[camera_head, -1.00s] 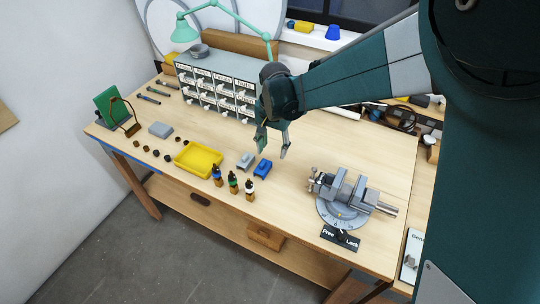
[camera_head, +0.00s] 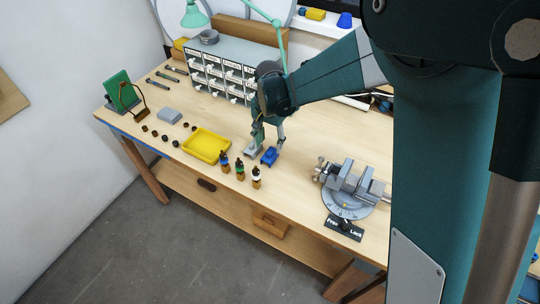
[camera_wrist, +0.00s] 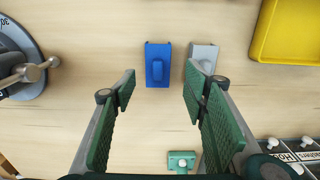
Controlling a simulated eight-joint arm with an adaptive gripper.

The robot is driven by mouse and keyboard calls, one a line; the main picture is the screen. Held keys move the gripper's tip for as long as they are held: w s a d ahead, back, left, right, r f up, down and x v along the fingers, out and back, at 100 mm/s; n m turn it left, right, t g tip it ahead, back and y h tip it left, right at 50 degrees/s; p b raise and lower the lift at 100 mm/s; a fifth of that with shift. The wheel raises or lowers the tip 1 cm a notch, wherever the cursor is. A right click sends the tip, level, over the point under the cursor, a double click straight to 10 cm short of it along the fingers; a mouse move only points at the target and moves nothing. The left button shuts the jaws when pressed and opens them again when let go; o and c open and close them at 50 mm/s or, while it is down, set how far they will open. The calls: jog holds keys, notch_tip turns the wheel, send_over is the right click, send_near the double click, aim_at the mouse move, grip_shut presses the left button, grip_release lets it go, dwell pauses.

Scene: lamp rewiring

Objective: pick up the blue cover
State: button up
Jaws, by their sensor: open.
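The blue cover (camera_head: 269,157) lies on the wooden table, beside a similar grey piece (camera_head: 253,149). My gripper (camera_head: 269,142) is open and empty, low over the table close to the blue cover. In the wrist view the fingertips of my gripper (camera_wrist: 160,84) are spread wider than the cover, which appears ahead of the gap, apart from both fingers.
A yellow tray (camera_head: 206,147) and several small bottles (camera_head: 240,169) stand close to the cover. A vise on a round base (camera_head: 348,189) is to the right. A drawer cabinet (camera_head: 231,72) stands behind. Bare table lies between cover and vise.

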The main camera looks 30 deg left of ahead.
aim_at(270, 151)
jog(key=shift+f, duration=0.45)
jog(key=shift+s+d+f, duration=0.1)
jog(key=shift+f, duration=1.2)
jog(key=shift+d+f, duration=0.1)
jog(key=shift+f, duration=1.2)
jog(key=shift+c, duration=0.5)
jog(key=c, duration=0.9)
